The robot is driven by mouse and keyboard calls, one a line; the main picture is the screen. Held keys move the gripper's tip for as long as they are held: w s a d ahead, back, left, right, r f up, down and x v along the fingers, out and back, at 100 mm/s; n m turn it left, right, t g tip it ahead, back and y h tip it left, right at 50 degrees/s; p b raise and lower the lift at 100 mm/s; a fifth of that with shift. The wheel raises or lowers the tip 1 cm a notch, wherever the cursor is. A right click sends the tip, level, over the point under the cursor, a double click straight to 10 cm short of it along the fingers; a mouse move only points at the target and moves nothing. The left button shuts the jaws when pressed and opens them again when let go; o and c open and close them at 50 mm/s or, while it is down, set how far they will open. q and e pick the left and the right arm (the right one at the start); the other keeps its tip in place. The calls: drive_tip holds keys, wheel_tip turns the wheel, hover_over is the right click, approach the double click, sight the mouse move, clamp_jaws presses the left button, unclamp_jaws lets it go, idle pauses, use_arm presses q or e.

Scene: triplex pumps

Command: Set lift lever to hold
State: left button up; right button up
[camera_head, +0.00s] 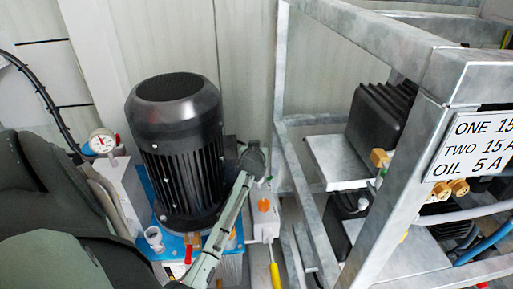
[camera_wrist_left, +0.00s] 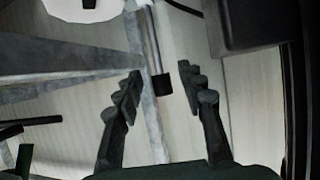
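In the head view a long grey-green bar (camera_head: 222,230) slants up to a dark rounded end beside the black motor. A yellow-handled lever (camera_head: 274,275) and a small red-tipped lever (camera_head: 188,254) sit lower down. None is labelled, so I cannot tell which is the lift lever. In the left wrist view my left gripper (camera_wrist_left: 160,84) is open, its dark fingers spread apart. A thin rod with a black end (camera_wrist_left: 163,85) appears between the fingertips; its depth and any contact are unclear. My right gripper is not in view.
A black finned motor (camera_head: 180,150) stands on a blue base. A red-and-white gauge (camera_head: 102,142) is at left. A grey metal frame (camera_head: 400,190) with a sign (camera_head: 475,145) and brass fittings fills the right. In the left wrist view a dark box (camera_wrist_left: 250,25) is at upper right.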

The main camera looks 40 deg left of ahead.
use_arm(q)
drive_tip(key=shift+s, duration=0.1)
drive_tip(key=v, duration=1.2)
idle(0.4)
